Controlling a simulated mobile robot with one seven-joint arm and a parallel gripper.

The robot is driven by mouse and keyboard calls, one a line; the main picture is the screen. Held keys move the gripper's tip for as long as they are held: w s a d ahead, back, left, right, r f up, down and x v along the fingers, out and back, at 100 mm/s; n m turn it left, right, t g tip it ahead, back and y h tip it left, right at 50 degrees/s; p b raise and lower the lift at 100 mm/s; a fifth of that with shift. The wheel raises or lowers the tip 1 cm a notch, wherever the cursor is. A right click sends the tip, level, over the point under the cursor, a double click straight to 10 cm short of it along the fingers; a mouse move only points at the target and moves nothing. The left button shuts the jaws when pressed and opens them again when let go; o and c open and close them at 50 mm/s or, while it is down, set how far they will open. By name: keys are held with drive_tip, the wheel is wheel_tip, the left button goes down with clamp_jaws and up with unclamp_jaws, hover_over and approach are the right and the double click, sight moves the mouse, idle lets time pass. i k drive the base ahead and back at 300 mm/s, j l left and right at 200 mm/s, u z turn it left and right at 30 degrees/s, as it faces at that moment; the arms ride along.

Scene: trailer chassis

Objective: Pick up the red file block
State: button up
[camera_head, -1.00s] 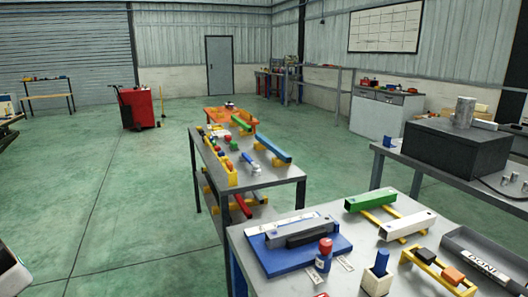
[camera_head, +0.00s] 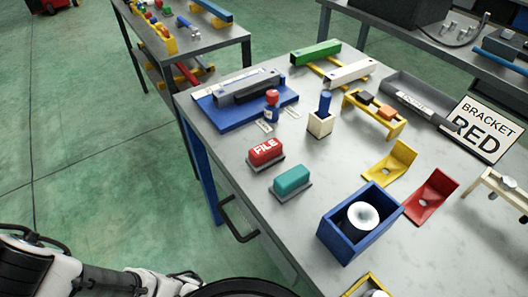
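The red file block (camera_head: 265,150) is a small red block with white "FILE" lettering. It sits on a thin grey base near the left edge of the grey workbench (camera_head: 230,172). A teal block (camera_head: 291,179) on a similar grey base lies just in front of it, to the right. My white and black arm shows at the lower left, off the bench. My gripper cannot be made out in this view.
A blue box (camera_head: 345,252) with a white round piece stands nearer. Yellow (camera_head: 388,165) and red brackets (camera_head: 430,198) lie to the right. A blue plate (camera_head: 238,108) with grey bars, a red-capped bottle (camera_head: 272,106) and a wooden holder (camera_head: 320,124) stand behind.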

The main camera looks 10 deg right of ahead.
sight(265, 155)
drive_tip(key=i+j+z, duration=0.35)
drive_tip(key=j, duration=0.3)
drive_tip(key=j+z, duration=0.4)
drive_tip(key=j, duration=0.25)
drive_tip(key=i+j+z, duration=0.1)
drive_tip(key=j+z, duration=0.25)
drive_tip(key=j, duration=0.4)
